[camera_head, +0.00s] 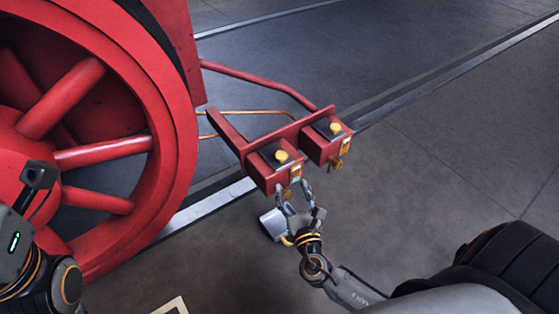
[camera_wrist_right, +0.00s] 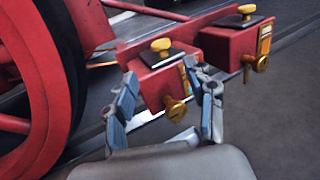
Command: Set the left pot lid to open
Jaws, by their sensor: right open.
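The left pot is a red box (camera_head: 263,178) on the red bracket. Its black lid (camera_head: 268,161) lies flat on top with a yellow knob (camera_head: 281,156). In the right wrist view the left pot (camera_wrist_right: 150,88) with its lid (camera_wrist_right: 163,57) and knob (camera_wrist_right: 161,45) is just ahead of the fingers. A brass valve (camera_wrist_right: 175,105) sticks out of its front. My right gripper (camera_head: 292,189) is open and empty in front of the pot, below knob height; its fingers also frame the pot in the wrist view (camera_wrist_right: 162,85). I cannot tell whether they touch it. My left gripper is not visible.
The right pot (camera_head: 318,147), alike with a flat lid and yellow knob (camera_head: 335,128), stands close beside. A large red spoked wheel (camera_head: 180,150) rises at the left. Thin copper pipes (camera_head: 240,112) run behind the pots. The grey floor (camera_head: 430,170) to the right is free.

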